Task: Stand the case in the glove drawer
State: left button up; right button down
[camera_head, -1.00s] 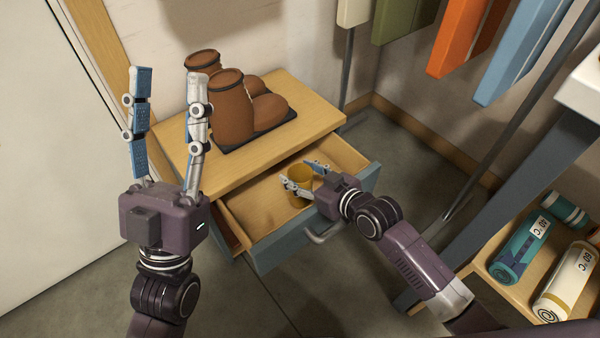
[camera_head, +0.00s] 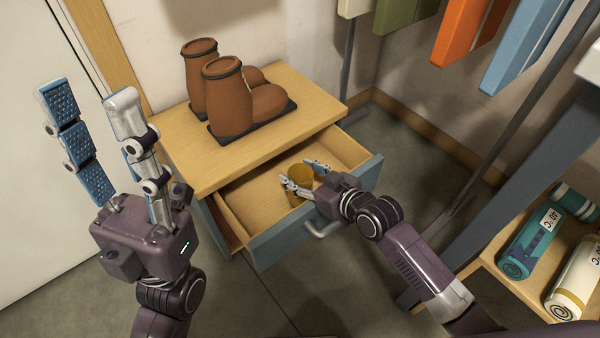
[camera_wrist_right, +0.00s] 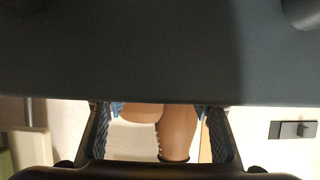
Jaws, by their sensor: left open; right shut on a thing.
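The case is a small golden-yellow cylinder (camera_head: 299,188) standing upright, as far as I can see, inside the open glove drawer (camera_head: 262,212). My right gripper (camera_head: 299,173) reaches over the drawer's front and is shut on the case, with a finger on either side. In the right wrist view the fingers show, but the case cannot be seen; a dark panel (camera_wrist_right: 160,50) fills the top. Whether the case's base touches the drawer floor is hard to tell. My left gripper (camera_head: 88,95) is raised at the left, open and empty, its fingers pointing up.
Brown boots (camera_head: 229,100) stand on a dark mat on the cabinet's wooden top (camera_head: 310,110). Coloured panels (camera_head: 465,30) hang at the upper right. Labelled rolls (camera_head: 530,245) lie on a low shelf at the right. The drawer floor around the case is mostly clear.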

jog(key=shift+f+b, duration=0.3)
jog(key=shift+f, duration=0.2)
dwell(0.5)
jog(key=c, duration=0.9)
grip_release()
jog(key=shift+o, duration=0.5)
jog(key=shift+f, duration=0.1)
jog(key=v, duration=1.2)
